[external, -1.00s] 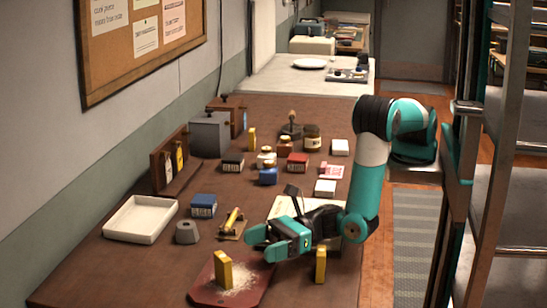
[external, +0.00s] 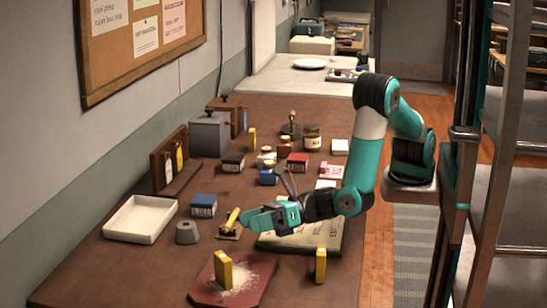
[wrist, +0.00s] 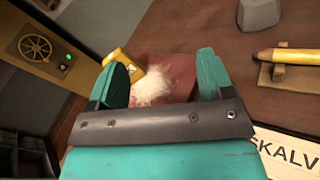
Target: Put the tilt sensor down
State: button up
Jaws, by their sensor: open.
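A yellow upright block, which I take to be the tilt sensor (external: 223,270), stands on a dark red board (external: 202,287), beside pale powder. No label shows, and similar yellow blocks stand elsewhere. My gripper (external: 246,220) is open and empty, above and behind the board and apart from the block. In the wrist view my gripper (wrist: 162,70) shows two spread teal fingers with nothing between them. Beyond them lie the powder (wrist: 151,86) and red board (wrist: 178,63). The yellow block (wrist: 122,61) shows beside the left finger, which may hide part of it.
A second yellow block (external: 320,266) stands to the right of the board. A yellow stick on a rest (external: 232,221), a grey weight (external: 187,233) and a white tray (external: 142,220) lie to the left. A flat book-like item (external: 305,238) lies under my arm. The front right table is clear.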

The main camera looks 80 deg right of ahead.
jog(key=w+d+r+m+h, duration=0.2)
jog(key=w+d+m+h, duration=0.2)
jog(key=d+m, duration=0.3)
jog(key=s+d+m+g+h, duration=0.1)
jog(key=d+m+g, duration=0.1)
jog(key=d+m, duration=0.2)
jog(key=s+d+m+g+h, duration=0.1)
jog(key=d+m+g, duration=0.1)
jog(key=d+m, duration=0.3)
jog(key=s+d+m+g+h, duration=0.1)
jog(key=s+d+m+g, duration=0.1)
jog(key=d+m, duration=0.3)
jog(key=shift+s+d+m+g+h, duration=0.15)
jog(key=shift+m+g+h, duration=0.2)
jog(key=shift+m, duration=0.55)
jog(key=s+d+r+m+g+y, duration=0.1)
jog(key=s+d+r+m+g, duration=0.1)
jog(key=s, duration=0.7)
jog(key=s+d+r+m+g+y, duration=0.2)
jog(key=s+r+m+g, duration=0.2)
jog(key=s, duration=0.6)
jog(key=shift+s+m+g, duration=0.3)
jog(key=shift+m+g, duration=0.65)
jog(key=shift+m, duration=0.15)
jog(key=c, duration=0.4)
jog(key=shift+w, duration=0.1)
jog(key=shift+c, duration=0.2)
jog(key=shift+a, duration=0.1)
